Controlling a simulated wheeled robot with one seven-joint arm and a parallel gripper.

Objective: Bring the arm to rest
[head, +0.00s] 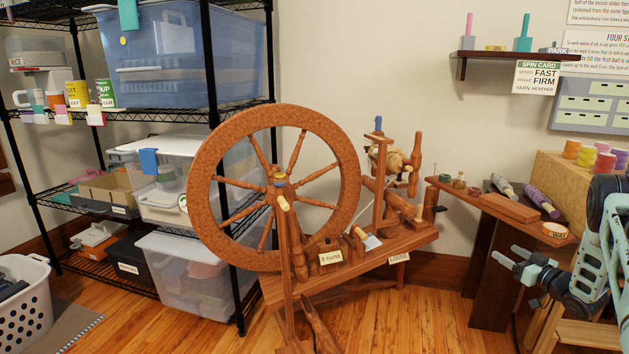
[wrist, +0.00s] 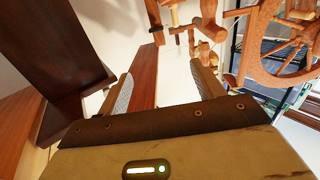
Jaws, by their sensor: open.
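My arm (head: 606,235) comes in from the right edge of the head view, in front of the side table. My gripper (head: 508,258) points left, toward the spinning wheel (head: 200,205), and is apart from it. In the wrist view my gripper (wrist: 163,78) is open, its two pale grey-padded fingers wide apart with nothing held between them. A reddish-brown wooden piece shows beyond the gap. The wheel also shows in the wrist view (wrist: 252,45) at the upper right.
A wooden side table (head: 468,195) holding tools and yarn stands behind my gripper. A black wire shelf (head: 120,115) with bins is at the left, near a white laundry basket (head: 35,310). A small wall shelf (head: 500,54) hangs above. Some wood floor (head: 440,325) is clear.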

